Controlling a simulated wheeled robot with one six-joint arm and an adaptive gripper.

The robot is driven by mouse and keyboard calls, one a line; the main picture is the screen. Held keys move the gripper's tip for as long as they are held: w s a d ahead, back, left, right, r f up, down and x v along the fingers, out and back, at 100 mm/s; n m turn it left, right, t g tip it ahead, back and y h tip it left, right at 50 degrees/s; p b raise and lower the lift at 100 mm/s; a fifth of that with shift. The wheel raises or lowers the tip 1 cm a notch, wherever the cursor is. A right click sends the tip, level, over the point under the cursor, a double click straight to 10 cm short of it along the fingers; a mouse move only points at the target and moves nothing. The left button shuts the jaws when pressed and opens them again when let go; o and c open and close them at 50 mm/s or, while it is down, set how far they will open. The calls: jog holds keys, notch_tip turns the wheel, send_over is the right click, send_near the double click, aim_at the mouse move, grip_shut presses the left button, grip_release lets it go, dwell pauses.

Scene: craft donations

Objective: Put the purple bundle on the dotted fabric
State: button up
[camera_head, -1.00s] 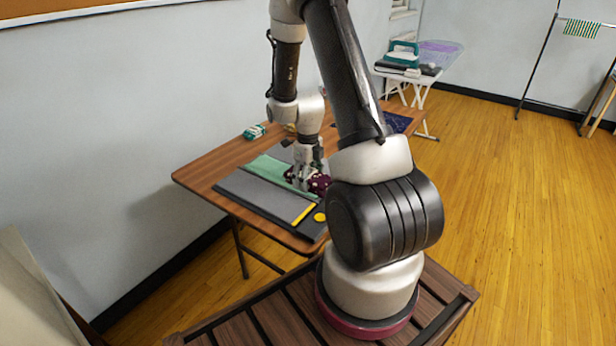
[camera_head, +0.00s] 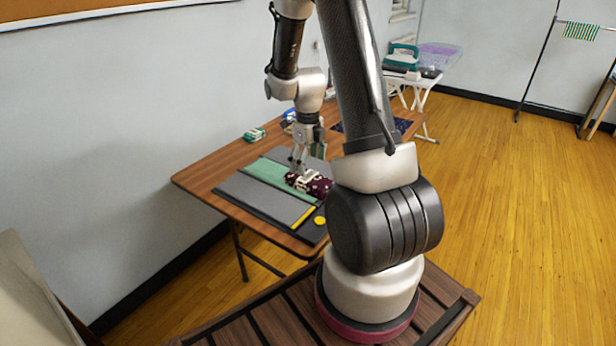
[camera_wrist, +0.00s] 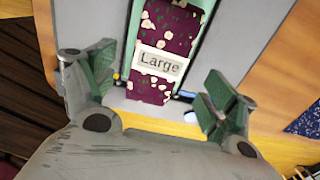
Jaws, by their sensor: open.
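The purple bundle (camera_head: 310,183), dark purple with pale flowers and a white band reading "Large", lies on a green strip (camera_head: 266,169) on the grey board. It also shows in the wrist view (camera_wrist: 180,35), below and between my fingers. My gripper (camera_head: 298,166) is open and empty just above the bundle. Its spread green-padded fingers show in the wrist view (camera_wrist: 153,88). A dark blue speckled fabric (camera_head: 398,124) lies at the table's far right, partly behind my arm. Its corner shows at the wrist view's right edge (camera_wrist: 306,121).
The wooden table (camera_head: 205,168) stands against the wall. The grey board (camera_head: 285,203) has a yellow strip (camera_head: 304,216) and a yellow disc (camera_head: 320,221) near its front. A small green-and-white item (camera_head: 254,134) lies at the back edge. An ironing board with an iron (camera_head: 403,56) stands beyond.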

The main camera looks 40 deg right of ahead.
notch_tip(320, 180, up, 5)
notch_tip(320, 180, up, 8)
jog(key=n+t, duration=0.1)
jog(key=n, duration=0.5)
send_over(308, 176)
jog(key=s+a, duration=0.3)
jog(key=s+a+r+n+t, duration=0.1)
jog(key=s+a+r+n, duration=0.2)
jog(key=s+r+n, duration=0.35)
jog(key=s+a+r+n+t, duration=0.1)
jog(key=s+a+r+n, duration=0.1)
jog(key=s+n, duration=0.4)
jog(key=s+a+r+n+t, duration=0.1)
jog(key=s+r+n, duration=0.3)
jog(key=n, duration=0.9)
jog(key=shift+s+a+r, duration=0.25)
jog(key=shift+s+a, duration=0.4)
jog(key=shift+s, duration=0.45)
